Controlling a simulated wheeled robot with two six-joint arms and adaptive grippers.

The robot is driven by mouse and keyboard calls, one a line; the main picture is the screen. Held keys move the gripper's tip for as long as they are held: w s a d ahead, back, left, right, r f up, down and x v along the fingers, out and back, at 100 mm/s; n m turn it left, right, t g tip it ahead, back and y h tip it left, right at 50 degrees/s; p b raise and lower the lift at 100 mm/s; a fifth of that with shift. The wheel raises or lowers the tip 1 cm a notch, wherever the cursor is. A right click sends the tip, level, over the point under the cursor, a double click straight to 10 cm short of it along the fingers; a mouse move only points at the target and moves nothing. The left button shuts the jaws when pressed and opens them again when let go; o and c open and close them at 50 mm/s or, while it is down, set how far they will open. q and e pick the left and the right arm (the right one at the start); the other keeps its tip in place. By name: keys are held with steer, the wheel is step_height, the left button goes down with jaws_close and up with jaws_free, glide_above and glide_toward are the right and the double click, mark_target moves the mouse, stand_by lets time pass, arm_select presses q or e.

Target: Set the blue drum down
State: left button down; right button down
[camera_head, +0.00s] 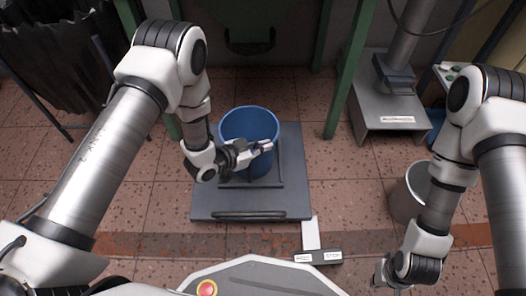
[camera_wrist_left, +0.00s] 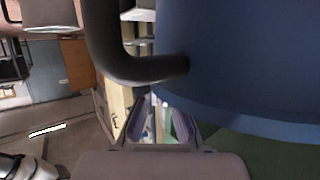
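The blue drum (camera_head: 257,122) is upright and open-topped at the centre of the head view, over a grey platform (camera_head: 205,206). I cannot tell whether its base touches the platform. My left gripper (camera_head: 266,146) reaches in from the left across the drum's near side. In the left wrist view the drum's blue wall (camera_wrist_left: 250,55) fills the upper right, and a dark curved handle (camera_wrist_left: 118,45) meets it. My right gripper (camera_head: 380,274) is low at the right, away from the drum.
A grey bin (camera_head: 405,195) stands on the tiled floor at the right, beside my right arm. Green posts (camera_head: 350,70) rise behind the platform. A grey metal stand (camera_head: 385,105) is at the back right. Floor left of the platform is clear.

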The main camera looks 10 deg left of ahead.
arm_select(q)
steer(key=shift+f, duration=0.1)
steer(key=shift+f, duration=0.15)
steer(key=c, duration=1.3)
jaws_free()
